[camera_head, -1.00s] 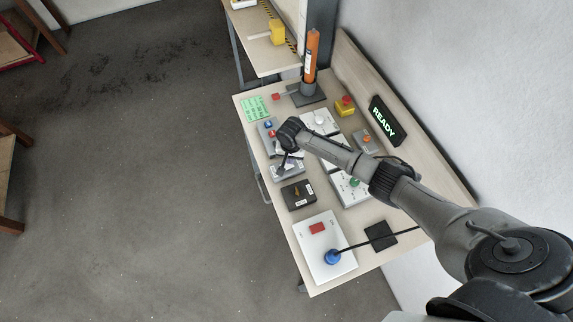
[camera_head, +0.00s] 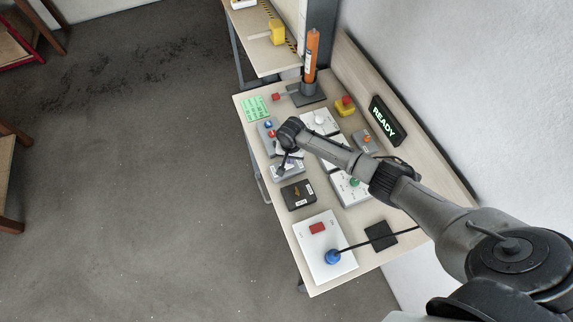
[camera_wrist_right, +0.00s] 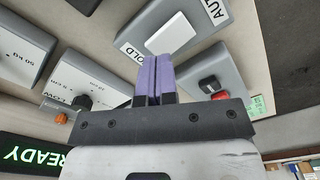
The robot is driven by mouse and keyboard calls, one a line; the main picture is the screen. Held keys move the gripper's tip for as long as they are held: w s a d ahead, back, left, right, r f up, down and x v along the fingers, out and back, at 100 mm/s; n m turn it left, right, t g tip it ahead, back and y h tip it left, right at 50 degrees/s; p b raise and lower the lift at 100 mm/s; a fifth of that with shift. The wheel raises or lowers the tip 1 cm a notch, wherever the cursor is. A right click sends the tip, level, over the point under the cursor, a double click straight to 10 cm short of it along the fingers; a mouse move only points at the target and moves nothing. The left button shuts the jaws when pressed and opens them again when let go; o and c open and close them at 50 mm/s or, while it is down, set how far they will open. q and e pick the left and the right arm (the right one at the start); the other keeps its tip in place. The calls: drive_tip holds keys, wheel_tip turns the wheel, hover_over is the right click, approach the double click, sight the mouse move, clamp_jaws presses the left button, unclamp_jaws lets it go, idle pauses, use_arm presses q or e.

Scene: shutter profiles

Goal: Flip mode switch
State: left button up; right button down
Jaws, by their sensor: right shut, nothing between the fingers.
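The mode switch is a grey box with a wide white rocker (camera_wrist_right: 205,22). It has a HOLD label (camera_wrist_right: 131,53) at one end and an AUTO label (camera_wrist_right: 215,10) at the other. In the head view the grey box (camera_head: 291,172) lies on the workbench, partly covered by my right gripper (camera_head: 284,165). In the wrist view the purple fingers of my right gripper (camera_wrist_right: 159,60) are together and empty. Their tips overlap the HOLD end of the rocker; I cannot tell whether they touch it. My left gripper is not in view.
A black box (camera_head: 298,194) and a white panel (camera_head: 322,262) with a blue knob are nearer. An orange cylinder (camera_head: 311,55) stands at the back. A sign (camera_head: 385,122) reads READY.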

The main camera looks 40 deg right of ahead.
drive_tip(key=shift+f, duration=0.4)
drive_tip(key=shift+f+b, duration=0.55)
drive_tip(key=shift+f, duration=0.1)
idle(0.4)
drive_tip(key=shift+f, duration=0.3)
drive_tip(key=shift+r, duration=0.1)
wheel_tip(320, 180, up, 4)
drive_tip(key=p, duration=0.4)
drive_tip(key=shift+f, duration=0.2)
wheel_tip(320, 180, up, 3)
drive_tip(key=p, duration=0.4)
drive_tip(key=shift+r, duration=0.2)
idle(0.3)
